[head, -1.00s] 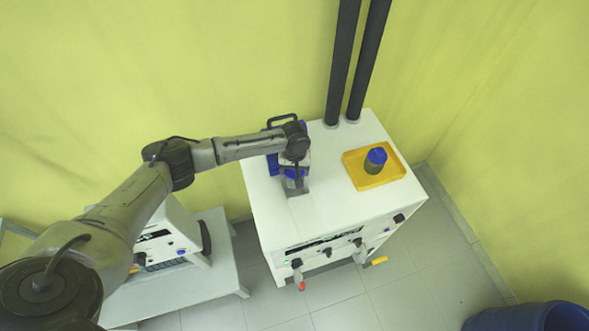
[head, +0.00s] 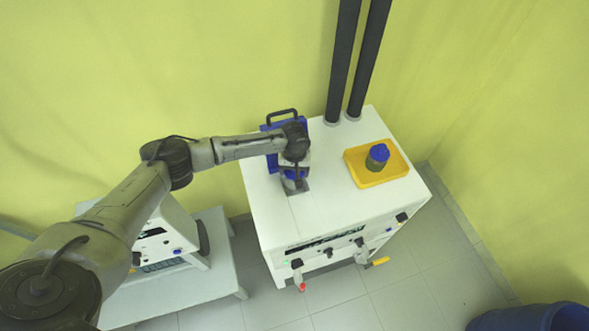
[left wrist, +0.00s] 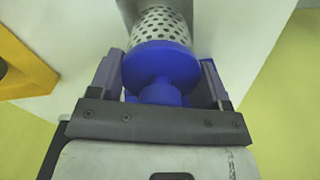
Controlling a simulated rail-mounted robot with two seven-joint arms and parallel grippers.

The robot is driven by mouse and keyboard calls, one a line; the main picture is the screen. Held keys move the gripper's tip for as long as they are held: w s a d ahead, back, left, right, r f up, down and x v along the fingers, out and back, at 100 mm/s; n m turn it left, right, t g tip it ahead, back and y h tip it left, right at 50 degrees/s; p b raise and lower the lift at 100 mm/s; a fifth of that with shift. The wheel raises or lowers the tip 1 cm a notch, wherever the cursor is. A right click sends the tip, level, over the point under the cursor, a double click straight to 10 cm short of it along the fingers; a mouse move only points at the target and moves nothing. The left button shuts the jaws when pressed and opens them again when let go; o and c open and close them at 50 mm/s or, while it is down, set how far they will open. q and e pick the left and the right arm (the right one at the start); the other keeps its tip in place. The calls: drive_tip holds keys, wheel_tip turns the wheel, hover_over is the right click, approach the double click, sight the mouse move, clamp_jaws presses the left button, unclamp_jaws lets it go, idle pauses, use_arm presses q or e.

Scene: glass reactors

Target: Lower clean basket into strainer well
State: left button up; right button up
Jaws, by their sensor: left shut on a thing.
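The clean basket (left wrist: 160,22) is a pale perforated cylinder with a blue cap and knob, seen in the left wrist view. My left gripper (left wrist: 161,82) is shut on its blue knob, with one finger on each side. In the head view my left gripper (head: 293,181) is over the white cabinet's top, at a grey patch (head: 301,189) that appears to be the strainer well. The arm and gripper hide most of the well and the basket. I cannot tell how deep the basket sits. My right gripper is not in view.
A blue panel with a black handle (head: 282,114) stands upright behind my left gripper. A yellow tray (head: 355,172) on the white cabinet (head: 335,212) holds a dark blue-capped basket (head: 377,158). Two black pipes (head: 355,60) rise at the back. The cabinet's front carries knobs and levers.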

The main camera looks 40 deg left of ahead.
sight(295, 176)
use_arm(q)
drive_tip(key=shift+f, duration=0.2)
drive_tip(key=shift+f, duration=0.35)
drive_tip(key=shift+f, duration=0.3)
drive_tip(key=shift+f+b, duration=0.3)
drive_tip(key=shift+f, duration=0.1)
drive_tip(key=shift+f, duration=0.7)
drive_tip(key=shift+f+b, duration=0.35)
drive_tip(key=shift+f, duration=0.35)
drive_tip(key=shift+f, duration=0.4)
drive_tip(key=shift+f+b, duration=0.35)
drive_tip(key=shift+b, duration=0.1)
